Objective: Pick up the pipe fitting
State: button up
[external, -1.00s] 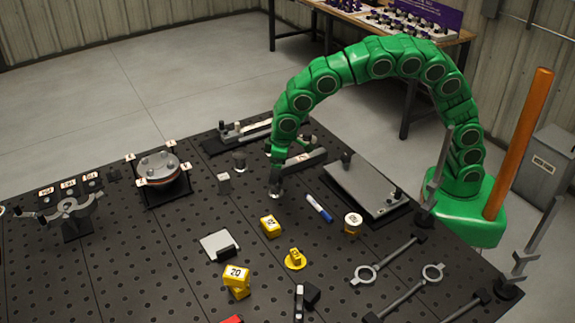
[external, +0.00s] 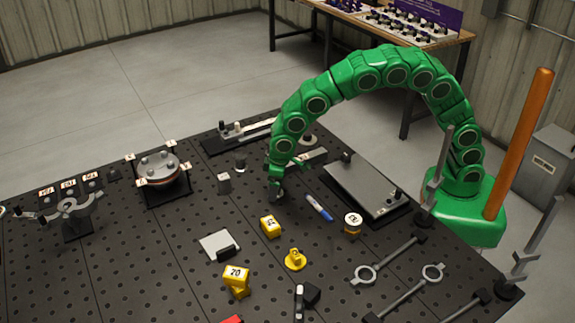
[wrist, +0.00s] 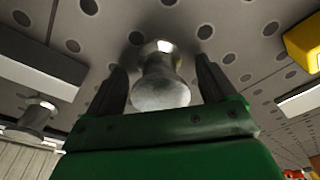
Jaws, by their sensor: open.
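The pipe fitting (wrist: 161,86) is a grey metal piece with a flared round end. In the wrist view it stands between the two fingers of my gripper (wrist: 160,92). The fingers are open, one on each side, with a gap visible around the fitting. In the external view my gripper (external: 277,190) points down close to the perforated black table (external: 130,265), and its fingers largely hide the fitting there.
A similar small metal cylinder (external: 240,165) stands behind and left of my gripper. A yellow block (external: 271,227) sits in front. A grey plate fixture (external: 365,190) stands further right.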

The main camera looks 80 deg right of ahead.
jog(key=shift+c, duration=0.3)
jog(key=c, duration=1.1)
jog(key=shift+r, duration=0.15)
jog(key=shift+c, duration=0.2)
notch_tip(320, 180, up, 3)
jog(key=shift+w+r, duration=0.1)
jog(key=shift+r, duration=0.1)
jog(key=s+d+r, duration=0.4)
jog(key=s+r, duration=0.5)
jog(key=s, duration=0.4)
jog(key=shift+r, duration=0.25)
